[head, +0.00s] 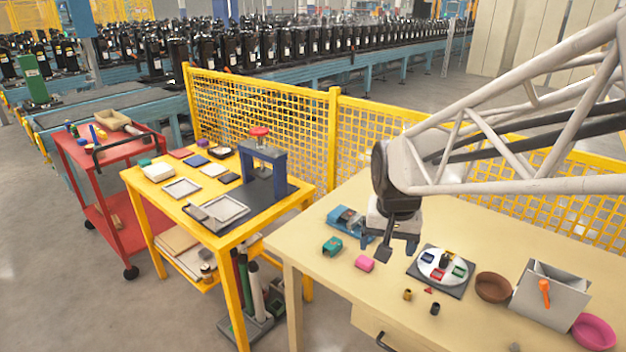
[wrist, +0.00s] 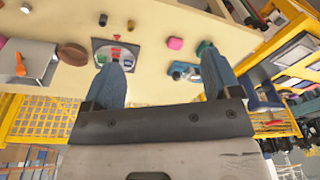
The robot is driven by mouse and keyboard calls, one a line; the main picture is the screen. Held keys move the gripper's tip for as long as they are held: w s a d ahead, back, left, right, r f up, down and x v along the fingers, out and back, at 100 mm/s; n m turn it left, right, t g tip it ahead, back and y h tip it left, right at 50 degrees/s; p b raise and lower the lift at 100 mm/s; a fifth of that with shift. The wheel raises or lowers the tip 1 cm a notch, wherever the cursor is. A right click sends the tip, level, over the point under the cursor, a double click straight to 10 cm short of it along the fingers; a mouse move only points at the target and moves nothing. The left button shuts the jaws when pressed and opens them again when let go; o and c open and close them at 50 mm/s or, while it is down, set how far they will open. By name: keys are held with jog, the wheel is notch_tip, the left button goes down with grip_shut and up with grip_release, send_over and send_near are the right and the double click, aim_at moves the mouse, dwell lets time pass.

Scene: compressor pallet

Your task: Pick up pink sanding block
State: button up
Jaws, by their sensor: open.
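The pink sanding block (head: 364,263) lies on the beige table, near its front left part. In the wrist view the pink block (wrist: 174,43) shows beyond the fingertips, between their two lines and a little nearer the right finger. My gripper (head: 389,245) hangs above the table, just right of and over the block in the head view. In the wrist view my gripper (wrist: 163,70) has its two blue fingers wide apart with nothing between them. The block is fully visible and not touched.
A teal block (head: 332,246) and a blue tool-like object (head: 346,219) lie left of the pink block. A round white plate with coloured pieces (head: 427,265) stands right of it. Farther right are a brown bowl (head: 493,287) and a grey bin (head: 550,297). Small cylinders (head: 435,308) lie in front.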

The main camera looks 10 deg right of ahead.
jog(key=w+d+f+m+g, duration=0.1)
jog(key=w+f, duration=0.3)
jog(key=w, duration=0.3)
jog(key=w+d+f+m, duration=0.1)
jog(key=w+f+m, duration=0.1)
jog(key=w+f, duration=0.3)
jog(key=m, duration=0.3)
send_over(365, 260)
jog(key=shift+g, duration=0.4)
jog(key=f, duration=1.1)
jog(key=shift+w+d+f, duration=0.2)
jog(key=shift+f, duration=0.1)
jog(key=shift+f, duration=1.3)
jog(key=shift+s+a+f, duration=0.1)
jog(key=shift+f, duration=1.2)
jog(key=shift+s+a+f, duration=0.1)
jog(key=shift+f, duration=1.2)
